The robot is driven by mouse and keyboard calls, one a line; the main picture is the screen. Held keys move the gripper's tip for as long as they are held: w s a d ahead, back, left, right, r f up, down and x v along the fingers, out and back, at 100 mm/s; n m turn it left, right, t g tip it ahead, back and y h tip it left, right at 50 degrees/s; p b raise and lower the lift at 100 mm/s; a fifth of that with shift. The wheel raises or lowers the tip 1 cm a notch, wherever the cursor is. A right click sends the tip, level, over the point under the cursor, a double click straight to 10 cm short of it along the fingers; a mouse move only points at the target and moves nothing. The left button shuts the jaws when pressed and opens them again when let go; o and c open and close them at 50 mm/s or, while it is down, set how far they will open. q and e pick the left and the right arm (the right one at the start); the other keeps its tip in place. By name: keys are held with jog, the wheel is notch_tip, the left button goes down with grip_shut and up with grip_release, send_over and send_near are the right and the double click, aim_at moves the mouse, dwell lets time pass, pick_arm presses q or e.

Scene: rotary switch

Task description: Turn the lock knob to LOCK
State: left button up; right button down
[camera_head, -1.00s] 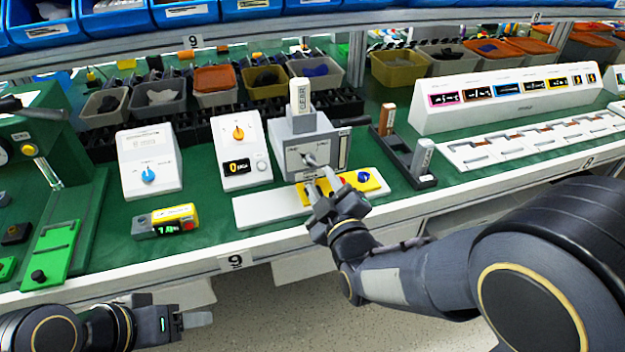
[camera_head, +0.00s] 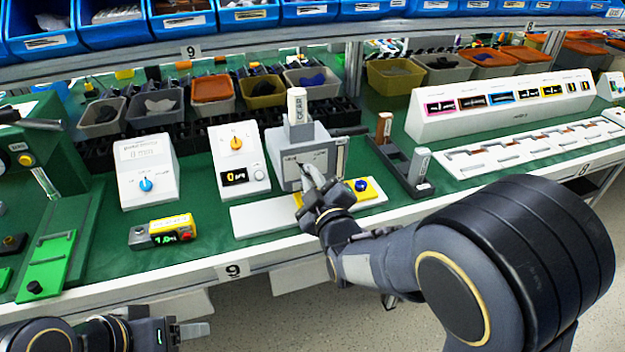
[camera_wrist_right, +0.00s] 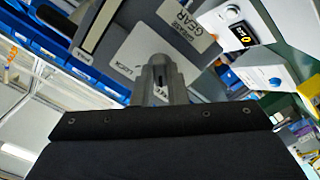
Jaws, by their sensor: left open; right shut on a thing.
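My left gripper (camera_head: 194,331) is open and empty, low at the left, in front of the bench edge.
A black holder (camera_head: 405,170) stands to the right. Bins line the back.

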jog(key=m+b, duration=0.4)
jog(key=shift+f, duration=0.2)
jog(key=m+b, duration=0.5)
jog(key=m, duration=0.1)
jog(key=shift+m, duration=0.3)
jog(key=m+b, duration=0.3)
jog(key=m, duration=0.1)
jog(key=shift+a+r+m+b, duration=0.1)
jog(key=shift+m+b, duration=0.9)
jog(key=shift+m, duration=0.6)
jog(key=c, duration=1.4)
grip_release()
jog(key=shift+c, duration=0.2)
jog(key=shift+r, duration=0.1)
